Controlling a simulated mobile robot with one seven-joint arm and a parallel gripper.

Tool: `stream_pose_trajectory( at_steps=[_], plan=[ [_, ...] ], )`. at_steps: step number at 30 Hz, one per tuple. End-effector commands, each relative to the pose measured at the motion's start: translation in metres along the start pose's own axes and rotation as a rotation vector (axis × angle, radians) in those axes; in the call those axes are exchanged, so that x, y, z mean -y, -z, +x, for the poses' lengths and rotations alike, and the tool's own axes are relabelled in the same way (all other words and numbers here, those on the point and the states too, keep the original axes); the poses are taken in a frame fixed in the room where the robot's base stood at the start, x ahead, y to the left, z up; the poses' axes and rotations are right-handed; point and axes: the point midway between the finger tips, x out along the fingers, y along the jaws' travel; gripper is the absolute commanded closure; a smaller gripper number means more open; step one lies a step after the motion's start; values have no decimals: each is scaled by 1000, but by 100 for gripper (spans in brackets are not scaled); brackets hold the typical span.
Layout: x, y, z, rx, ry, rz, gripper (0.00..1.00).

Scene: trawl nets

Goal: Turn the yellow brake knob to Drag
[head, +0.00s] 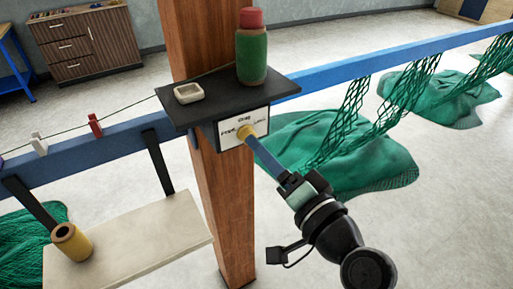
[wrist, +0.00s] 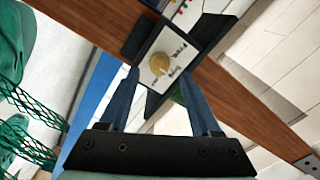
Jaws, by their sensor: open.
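The yellow brake knob (head: 244,131) sits on a white label plate (head: 229,142) on the front of a dark shelf bracket on the wooden post. The plate carries small words; Drag is above the knob in the head view, with other words at its left and right. The knob (wrist: 160,64) shows as a round disc in the wrist view; its pointing direction is too small to tell. My gripper (head: 254,143) is open, with its blue fingers reaching toward the knob. In the wrist view my gripper (wrist: 158,73) has one finger on each side of the knob, with gaps; contact does not show.
A green bottle with a red cap (head: 252,55) and a small white dish (head: 188,94) stand on the dark shelf (head: 215,99) above the knob. A blue rail (head: 345,68) passes behind, hung with green nets (head: 350,165). A yellow spool (head: 72,242) stands on a pale lower board (head: 140,245).

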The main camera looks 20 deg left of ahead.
Motion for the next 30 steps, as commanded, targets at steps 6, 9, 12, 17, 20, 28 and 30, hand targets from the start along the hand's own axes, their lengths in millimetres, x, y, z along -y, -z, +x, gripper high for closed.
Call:
stream_pose_trajectory(
  at_steps=[6,9,12,17,20,28,30],
  plan=[
    [-4,0,-52,-6,-3,-2,36],
    [-3,-1,-70,-4,-2,-1,36],
    [-2,0,-83,-3,-2,0,36],
    [-1,0,-93,-1,-2,-1,36],
    [0,0,-94,-1,-1,0,36],
    [0,0,-94,-1,-1,0,36],
    [0,0,-94,0,-1,0,36]
  ],
)
